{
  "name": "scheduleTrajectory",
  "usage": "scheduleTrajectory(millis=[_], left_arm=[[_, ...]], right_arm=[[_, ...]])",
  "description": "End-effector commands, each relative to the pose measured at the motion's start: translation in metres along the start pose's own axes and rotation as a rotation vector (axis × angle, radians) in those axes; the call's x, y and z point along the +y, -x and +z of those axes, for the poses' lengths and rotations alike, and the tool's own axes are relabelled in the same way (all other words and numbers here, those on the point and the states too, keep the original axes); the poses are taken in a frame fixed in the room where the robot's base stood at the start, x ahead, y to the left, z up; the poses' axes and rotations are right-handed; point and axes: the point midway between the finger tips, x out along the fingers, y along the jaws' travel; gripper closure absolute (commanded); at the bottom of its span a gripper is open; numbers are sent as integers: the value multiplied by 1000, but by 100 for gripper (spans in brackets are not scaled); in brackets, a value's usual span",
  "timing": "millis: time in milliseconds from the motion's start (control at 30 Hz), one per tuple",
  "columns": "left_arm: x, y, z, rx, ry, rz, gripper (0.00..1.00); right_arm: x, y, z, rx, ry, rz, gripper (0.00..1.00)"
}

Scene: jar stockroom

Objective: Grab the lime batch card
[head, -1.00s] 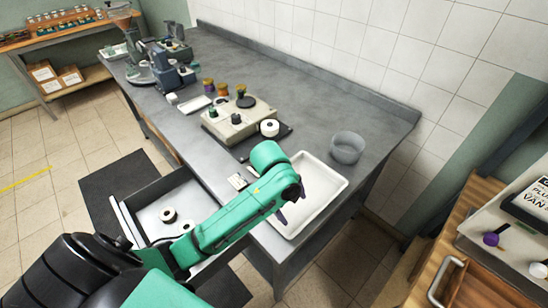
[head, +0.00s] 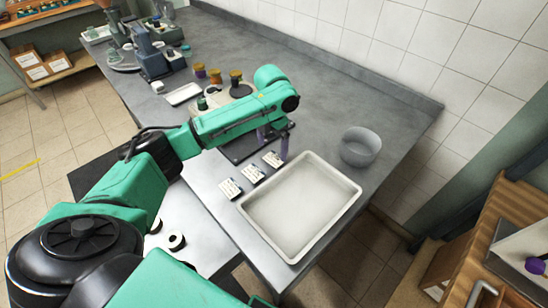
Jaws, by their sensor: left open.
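Three small white cards lie in a slanting row on the grey bench beside the tray: a near card (head: 230,188), a middle card (head: 252,174) and a far card (head: 273,159). Their print is too small to read, so I cannot tell which one is the lime batch card. My left gripper (head: 273,142) is open, with its purple fingers pointing down just over the far end of the row, close to the far card. Nothing shows between the fingers. My right gripper is not in view.
A white tray (head: 300,205), empty, sits right of the cards. A grey bowl (head: 360,146) stands behind it. Jars with coloured lids (head: 215,76) and a white dish (head: 184,94) stand farther back.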

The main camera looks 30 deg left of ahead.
Motion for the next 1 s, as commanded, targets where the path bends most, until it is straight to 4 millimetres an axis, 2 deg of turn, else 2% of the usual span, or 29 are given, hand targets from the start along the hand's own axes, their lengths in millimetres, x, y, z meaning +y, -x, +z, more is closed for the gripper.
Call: scheduleTrajectory(millis=[100,233,467,667,700,1000], left_arm=[[-2,-18,0,6,0,-1,0],[-3,-43,0,3,-1,-1,0],[-2,-49,1,0,-1,0,0],[-2,-49,1,0,-1,0,73],[-2,-48,1,0,-1,0,78],[-2,-44,1,-2,-1,0,78]], right_arm=[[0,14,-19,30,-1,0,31],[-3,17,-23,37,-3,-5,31],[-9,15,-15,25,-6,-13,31],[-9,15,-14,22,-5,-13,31],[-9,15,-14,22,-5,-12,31],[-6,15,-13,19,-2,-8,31]])
